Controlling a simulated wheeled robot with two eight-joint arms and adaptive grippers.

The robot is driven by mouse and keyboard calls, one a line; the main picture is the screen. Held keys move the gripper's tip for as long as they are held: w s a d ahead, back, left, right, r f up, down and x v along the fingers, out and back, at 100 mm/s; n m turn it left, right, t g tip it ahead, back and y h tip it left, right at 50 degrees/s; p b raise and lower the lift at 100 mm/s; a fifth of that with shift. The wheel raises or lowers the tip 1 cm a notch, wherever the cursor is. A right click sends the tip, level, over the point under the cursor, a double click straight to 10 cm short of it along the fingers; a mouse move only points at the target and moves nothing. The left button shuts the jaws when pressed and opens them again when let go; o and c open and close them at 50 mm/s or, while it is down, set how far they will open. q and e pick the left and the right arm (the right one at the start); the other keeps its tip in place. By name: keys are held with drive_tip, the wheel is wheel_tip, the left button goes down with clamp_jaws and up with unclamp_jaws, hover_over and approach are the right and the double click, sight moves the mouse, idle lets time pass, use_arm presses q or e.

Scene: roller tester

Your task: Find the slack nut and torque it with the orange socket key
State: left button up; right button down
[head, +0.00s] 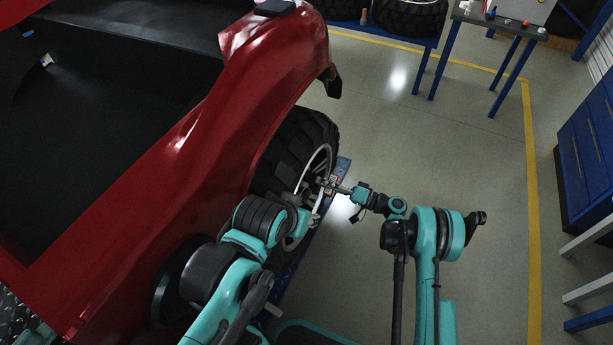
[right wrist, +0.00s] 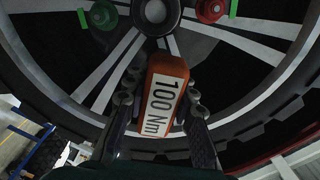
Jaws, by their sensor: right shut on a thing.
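The orange socket key (right wrist: 166,62), labelled "100 Nm", is between the fingers of my right gripper (right wrist: 159,100), which is shut on it. In the head view my right gripper (head: 331,186) is close to the outer face of the wheel (head: 308,140). In the right wrist view a nut with a green mark (right wrist: 103,14) is at upper left and a red nut (right wrist: 211,10) at upper right. A dark round part (right wrist: 155,14) lies beyond the key; I cannot tell whether they touch. My left arm reaches toward the wheel's lower part; its gripper is mostly hidden.
The red car body (head: 250,90) overhangs the wheel on the left. A blue rail (head: 341,166) runs along the floor beside the wheel. A workbench (head: 500,22) and a blue cabinet (head: 590,150) stand farther off. The floor (head: 470,130) between is clear.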

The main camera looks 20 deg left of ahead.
drive_tip(key=shift+m, duration=0.5)
drive_tip(key=m, duration=0.4)
drive_tip(key=shift+m, duration=0.5)
drive_tip(key=m, duration=0.4)
drive_tip(key=shift+n, duration=0.3)
drive_tip(key=shift+d, duration=0.15)
